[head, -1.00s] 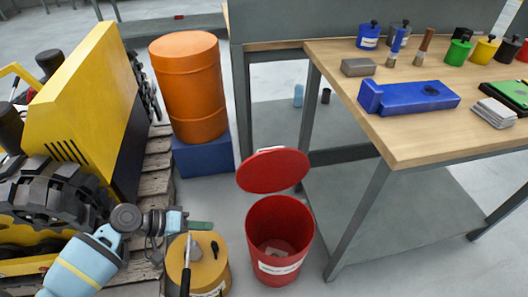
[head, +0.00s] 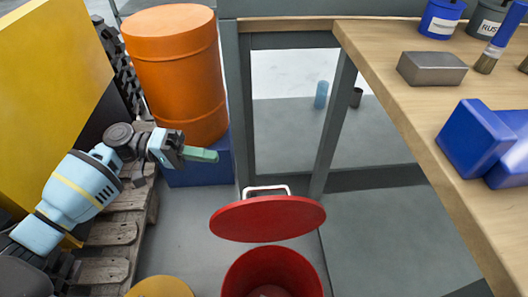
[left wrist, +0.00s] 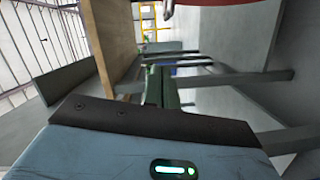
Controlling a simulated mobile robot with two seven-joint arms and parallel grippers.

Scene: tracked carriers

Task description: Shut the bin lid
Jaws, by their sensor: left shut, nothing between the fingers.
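The red bin (head: 232,281) stands on the floor at the bottom of the head view, cut off by the frame edge, with its mouth open. Its red lid (head: 267,220) is raised and tilted above the back of the bin. A pale loop (head: 267,188) shows behind the lid's far edge. My left gripper (head: 212,155) is shut and empty, up and to the left of the lid and apart from it. Its green fingers also show in the left wrist view (left wrist: 161,88). A red edge (left wrist: 168,9) at the top there may be the lid. My right gripper is not in view.
An orange drum (head: 175,80) stands on a blue block (head: 195,172) behind my left gripper. A wooden pallet (head: 105,240) lies at left. The wooden bench (head: 400,105) stands at right. A yellow container top (head: 160,287) shows left of the bin.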

